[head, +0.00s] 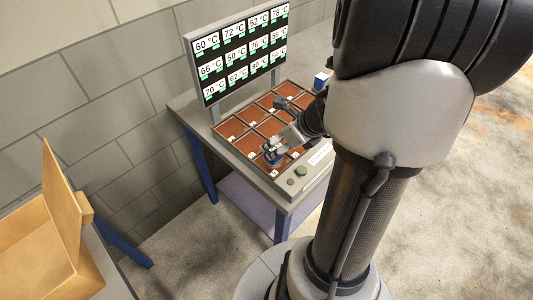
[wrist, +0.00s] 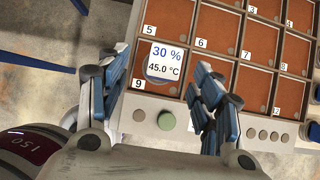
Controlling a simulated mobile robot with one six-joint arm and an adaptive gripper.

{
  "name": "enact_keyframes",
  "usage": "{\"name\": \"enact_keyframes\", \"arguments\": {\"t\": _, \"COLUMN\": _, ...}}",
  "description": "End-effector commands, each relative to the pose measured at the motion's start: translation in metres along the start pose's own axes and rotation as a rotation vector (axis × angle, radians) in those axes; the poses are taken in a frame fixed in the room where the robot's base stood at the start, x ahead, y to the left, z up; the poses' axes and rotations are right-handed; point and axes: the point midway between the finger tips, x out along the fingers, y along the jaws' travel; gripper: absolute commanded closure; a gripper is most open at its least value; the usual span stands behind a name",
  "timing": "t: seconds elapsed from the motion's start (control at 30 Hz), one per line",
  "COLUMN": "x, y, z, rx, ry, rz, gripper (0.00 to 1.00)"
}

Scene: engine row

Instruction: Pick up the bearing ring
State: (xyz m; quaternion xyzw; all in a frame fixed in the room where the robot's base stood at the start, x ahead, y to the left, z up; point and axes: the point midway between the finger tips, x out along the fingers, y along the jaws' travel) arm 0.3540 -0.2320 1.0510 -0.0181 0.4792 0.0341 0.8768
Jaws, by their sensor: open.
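A small round bluish-grey piece (head: 272,161), which looks like the bearing ring, sits in the near-left compartment of the orange-floored tray in the head view. In the wrist view a round piece (wrist: 163,76) shows in the compartment marked 9, mostly covered by a white readout of 30 % and 45.0 °C; its hole cannot be made out. My gripper (wrist: 152,78) is open, its blue-and-grey fingers apart to the left and right of the piece. In the head view my gripper (head: 275,152) is low over that same compartment. I cannot tell whether the fingers touch it.
The numbered tray (wrist: 193,53) has several other compartments, with low walls between. A green button (wrist: 167,121) and a brownish button (wrist: 139,115) sit on its front edge. A temperature display (head: 240,55) stands behind. A wooden box (head: 68,215) is at left.

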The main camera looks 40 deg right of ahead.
Motion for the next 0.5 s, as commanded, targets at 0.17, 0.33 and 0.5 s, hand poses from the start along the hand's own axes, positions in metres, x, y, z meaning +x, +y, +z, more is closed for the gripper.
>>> {"name": "enact_keyframes", "arguments": {"t": 0.17, "x": 0.013, "y": 0.000, "z": 0.000, "rx": -0.001, "ry": 0.001, "rz": 0.000, "gripper": 0.40}}
{"name": "enact_keyframes", "arguments": {"t": 0.33, "x": 0.026, "y": -0.003, "z": -0.002, "rx": 0.000, "ry": 0.000, "rz": 0.000, "gripper": 0.40}}
{"name": "enact_keyframes", "arguments": {"t": 0.5, "x": 0.053, "y": -0.007, "z": -0.006, "rx": -0.003, "ry": 0.001, "rz": 0.003, "gripper": 0.40}}
